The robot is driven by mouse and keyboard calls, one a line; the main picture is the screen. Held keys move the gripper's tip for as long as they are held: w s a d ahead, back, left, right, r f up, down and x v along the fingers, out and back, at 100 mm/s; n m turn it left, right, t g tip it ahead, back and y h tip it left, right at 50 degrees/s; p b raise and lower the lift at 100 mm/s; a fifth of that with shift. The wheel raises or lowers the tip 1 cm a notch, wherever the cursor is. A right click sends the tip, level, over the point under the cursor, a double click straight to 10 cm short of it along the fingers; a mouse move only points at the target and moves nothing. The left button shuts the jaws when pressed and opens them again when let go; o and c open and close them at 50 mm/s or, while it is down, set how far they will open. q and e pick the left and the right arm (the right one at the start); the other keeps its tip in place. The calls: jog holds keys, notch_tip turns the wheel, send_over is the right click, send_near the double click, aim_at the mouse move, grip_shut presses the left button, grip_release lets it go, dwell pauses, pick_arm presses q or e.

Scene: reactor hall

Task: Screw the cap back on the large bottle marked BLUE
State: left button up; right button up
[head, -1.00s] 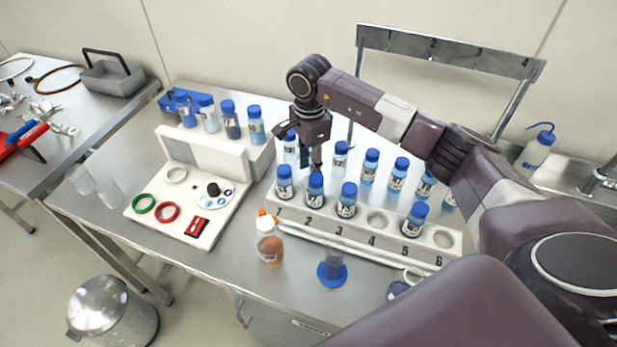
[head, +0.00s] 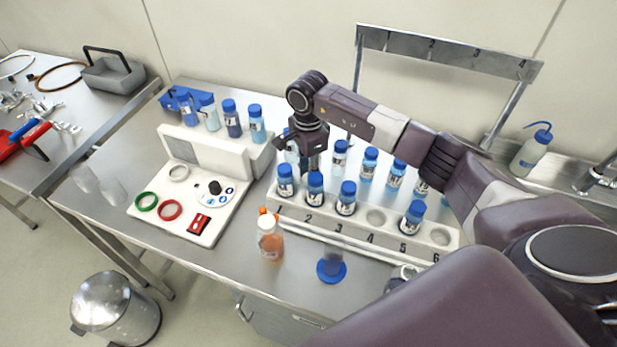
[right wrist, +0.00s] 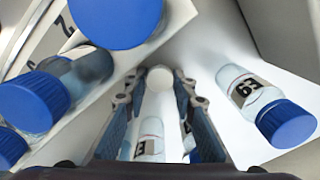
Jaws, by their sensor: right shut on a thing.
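My right gripper (head: 308,162) points down over the back row of the rack, behind the front bottles. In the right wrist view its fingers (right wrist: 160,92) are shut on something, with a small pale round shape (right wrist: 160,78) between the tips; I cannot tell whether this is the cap. An open-looking clear vessel with dark blue in it (head: 397,285) stands at the bench's front edge, mostly hidden by my arm. It may be the large bottle; no BLUE marking is readable. My left gripper is not in view.
The white numbered rack (head: 440,236) holds several blue-capped bottles closely around the gripper; a numbered bottle (right wrist: 240,88) is right beside the fingers. An orange-filled bottle (head: 270,240) and a blue-based cylinder (head: 331,270) stand in front. A white control panel (head: 187,200) is at left.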

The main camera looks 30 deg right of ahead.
jog(key=shift+w+r, duration=0.1)
jog(key=shift+r, duration=0.4)
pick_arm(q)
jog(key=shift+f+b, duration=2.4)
pick_arm(e)
notch_tip(320, 180, up, 19)
